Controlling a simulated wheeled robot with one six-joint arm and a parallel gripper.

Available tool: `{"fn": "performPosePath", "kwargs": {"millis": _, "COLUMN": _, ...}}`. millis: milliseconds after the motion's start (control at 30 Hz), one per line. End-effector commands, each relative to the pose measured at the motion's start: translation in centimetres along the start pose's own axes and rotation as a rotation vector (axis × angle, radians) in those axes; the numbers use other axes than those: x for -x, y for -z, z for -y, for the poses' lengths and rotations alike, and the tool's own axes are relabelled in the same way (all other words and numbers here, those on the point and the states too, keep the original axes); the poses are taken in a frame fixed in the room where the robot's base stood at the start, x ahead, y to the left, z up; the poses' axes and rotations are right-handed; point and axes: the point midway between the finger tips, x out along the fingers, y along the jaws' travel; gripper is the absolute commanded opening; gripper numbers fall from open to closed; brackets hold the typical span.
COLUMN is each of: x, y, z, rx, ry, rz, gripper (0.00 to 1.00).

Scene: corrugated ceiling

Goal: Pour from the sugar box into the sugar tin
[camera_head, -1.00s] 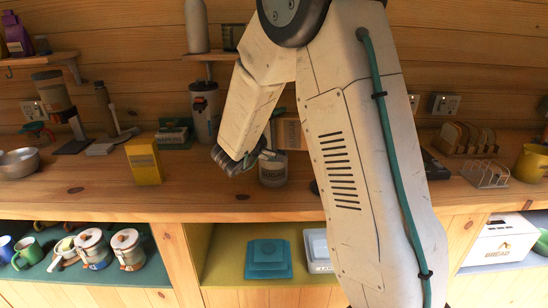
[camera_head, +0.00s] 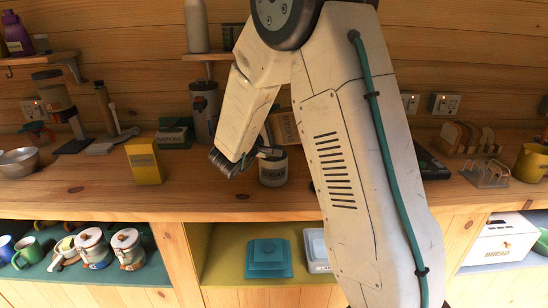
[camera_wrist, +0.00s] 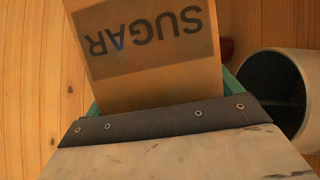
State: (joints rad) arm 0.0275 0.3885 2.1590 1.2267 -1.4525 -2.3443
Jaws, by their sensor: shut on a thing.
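The sugar box (camera_wrist: 150,45) is tan with a dark SUGAR label. It fills the upper middle of the wrist view, held between the green fingers of my gripper (camera_wrist: 160,103). In the head view the box (camera_head: 285,127) shows tilted above the counter, partly hidden by my arm. The sugar tin (camera_head: 272,172), pale with a SUGAR label, stands upright on the counter just below the box and my gripper (camera_head: 268,150). In the wrist view the tin (camera_wrist: 309,130) is at the right, its mouth open and its inside dark. I see no sugar flowing.
A yellow box (camera_head: 145,162) stands on the counter to the left. A toast rack (camera_head: 485,173) is at the right. The front counter between yellow box and tin is clear.

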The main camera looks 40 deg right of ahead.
Motion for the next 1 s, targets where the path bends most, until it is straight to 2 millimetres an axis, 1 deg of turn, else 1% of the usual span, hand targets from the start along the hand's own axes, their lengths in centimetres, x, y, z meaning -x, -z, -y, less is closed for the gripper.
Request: {"fn": "performPosePath", "kwargs": {"millis": 1000, "x": 0.27, "y": 0.66, "z": -0.01, "rx": 0.108, "ry": -0.045, "rz": 0.0, "gripper": 0.49}}
